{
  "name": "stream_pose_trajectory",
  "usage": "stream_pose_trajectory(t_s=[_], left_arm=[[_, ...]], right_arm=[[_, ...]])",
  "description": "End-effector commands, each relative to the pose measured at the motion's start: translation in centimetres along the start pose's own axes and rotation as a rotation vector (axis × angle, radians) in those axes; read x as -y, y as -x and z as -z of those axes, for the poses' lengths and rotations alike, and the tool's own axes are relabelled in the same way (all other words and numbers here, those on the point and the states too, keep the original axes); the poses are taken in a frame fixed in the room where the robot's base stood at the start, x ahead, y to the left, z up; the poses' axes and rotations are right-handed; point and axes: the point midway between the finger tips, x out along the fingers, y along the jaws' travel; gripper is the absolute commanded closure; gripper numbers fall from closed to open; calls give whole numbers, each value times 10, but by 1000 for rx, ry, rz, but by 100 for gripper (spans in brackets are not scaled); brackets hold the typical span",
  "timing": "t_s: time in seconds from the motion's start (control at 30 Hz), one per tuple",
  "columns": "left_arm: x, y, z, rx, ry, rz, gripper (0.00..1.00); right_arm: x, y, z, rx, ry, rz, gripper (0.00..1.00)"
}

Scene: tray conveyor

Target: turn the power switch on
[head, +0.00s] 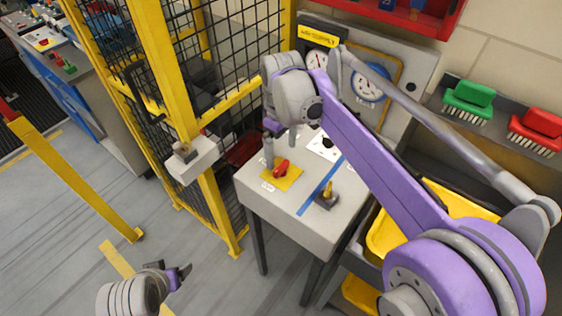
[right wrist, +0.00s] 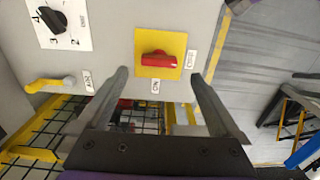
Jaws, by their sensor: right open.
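The power switch is a red knob (head: 281,168) on a yellow plate (head: 295,177), on the grey cabinet's top panel. In the right wrist view the red knob (right wrist: 155,61) lies crosswise; an ON label (right wrist: 155,87) sits below the plate and another small label (right wrist: 191,59) to its right. My right gripper (right wrist: 160,74) is open and empty, its fingers apart on either side of the plate's lower part in that view. In the head view my right gripper (head: 268,150) hangs just beside the knob. My left gripper (head: 178,273) is low at the left, away from the cabinet; its opening is unclear.
A black rotary knob (right wrist: 52,18) on a white plate and a yellow lever (head: 328,188) share the panel. A yellow-framed mesh fence (head: 180,80) stands close on the left. Gauges (head: 368,82) and brushes (head: 468,100) are behind; yellow bins (head: 385,235) are at right.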

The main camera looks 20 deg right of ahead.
Motion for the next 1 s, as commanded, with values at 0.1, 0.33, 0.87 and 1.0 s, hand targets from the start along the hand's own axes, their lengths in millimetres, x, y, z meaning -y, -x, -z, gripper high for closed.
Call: stream_pose_trajectory(t_s=[0.1,0.33,0.87,1.0], left_arm=[[0,-2,-2,2,0,0,23],[0,-3,-3,3,0,0,23],[0,-3,-3,3,0,0,23],[0,-3,-3,3,0,0,23]], right_arm=[[0,-24,0,0,0,0,0],[0,-53,0,0,-1,0,0],[0,-60,0,-1,-1,0,25],[0,-60,0,0,-1,0,50]])
